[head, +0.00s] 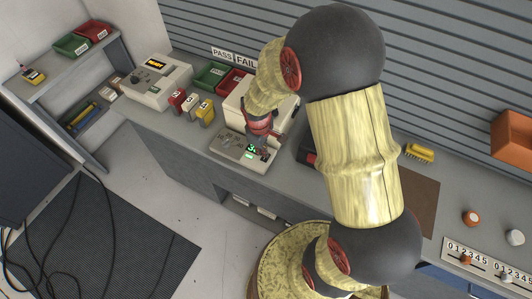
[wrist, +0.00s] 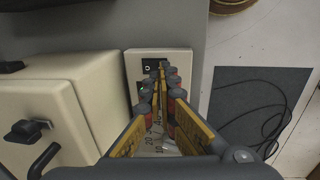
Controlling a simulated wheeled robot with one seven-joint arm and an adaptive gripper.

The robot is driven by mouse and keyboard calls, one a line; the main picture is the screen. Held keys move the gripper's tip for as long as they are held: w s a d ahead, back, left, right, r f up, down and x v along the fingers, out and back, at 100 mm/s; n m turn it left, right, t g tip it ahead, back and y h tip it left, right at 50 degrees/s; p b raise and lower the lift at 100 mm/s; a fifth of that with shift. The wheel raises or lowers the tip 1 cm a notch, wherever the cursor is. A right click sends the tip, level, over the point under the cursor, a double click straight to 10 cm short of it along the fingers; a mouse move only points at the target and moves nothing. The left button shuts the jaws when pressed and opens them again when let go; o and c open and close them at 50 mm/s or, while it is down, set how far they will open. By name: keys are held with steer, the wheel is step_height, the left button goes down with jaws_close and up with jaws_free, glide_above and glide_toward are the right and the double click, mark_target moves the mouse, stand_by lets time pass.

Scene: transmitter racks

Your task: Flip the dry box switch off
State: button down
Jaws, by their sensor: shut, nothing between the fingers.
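A cream control panel (head: 229,143) with a lit green display lies flat on the bench. In the wrist view the panel (wrist: 135,62) shows a black rocker switch (wrist: 148,64) near its far end; I cannot tell which way it is tipped. The cream dry box (head: 238,104) stands behind the panel, and in the wrist view the box (wrist: 55,95) with a black latch is on the left. My gripper (head: 259,138) is over the panel. In the wrist view its fingertips (wrist: 163,68) are together and empty, just right of the switch; contact cannot be told. The fingers hide part of the panel.
Red, white and yellow blocks (head: 191,104) and a cream instrument (head: 156,82) stand to the left on the bench. Green and red bins (head: 233,82) are behind. The bench front edge lies close to the panel. A dark mat (head: 120,230) with cables is on the floor.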

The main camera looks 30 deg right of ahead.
mark_target(263, 160)
step_height(263, 160, up, 10)
steer(key=a, duration=0.1)
steer(key=shift+s+p, duration=0.25)
steer(key=shift+p, duration=0.05)
steer(key=shift+f, duration=0.1)
steer(key=d+r+b, duration=0.1)
steer(key=b, duration=1.1)
steer(key=shift+w, duration=0.35)
steer(key=shift+f, duration=0.2)
